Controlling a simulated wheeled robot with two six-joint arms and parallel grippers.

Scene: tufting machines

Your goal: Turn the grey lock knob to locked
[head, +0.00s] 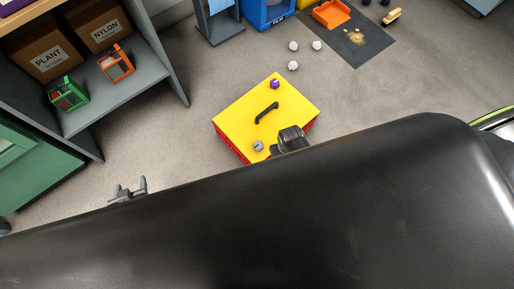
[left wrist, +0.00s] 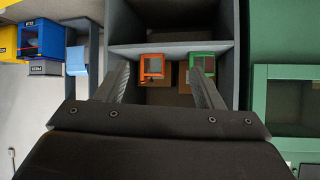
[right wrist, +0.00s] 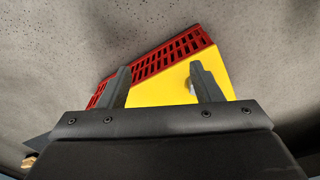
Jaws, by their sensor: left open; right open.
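The grey lock knob (head: 258,146) is a small round knob on the near left part of the yellow lid of a red-sided box (head: 240,117). Its slot or mark is too small to read. In the right wrist view, a small pale grey piece (right wrist: 190,87), possibly the knob, shows beside the right-hand finger. My right gripper (right wrist: 160,70) is open, with the yellow lid and red grille side beyond its fingers; the fingers are not clear in the head view. My left gripper (head: 130,189) is open and empty, left of the box and apart from it.
A black handle (head: 266,112) and a purple piece (head: 275,84) are on the lid. A grey shelf (head: 135,85) with cartons and small orange and green frames stands at left. White balls (head: 293,66) lie beyond the box. Floor around the box is mostly clear.

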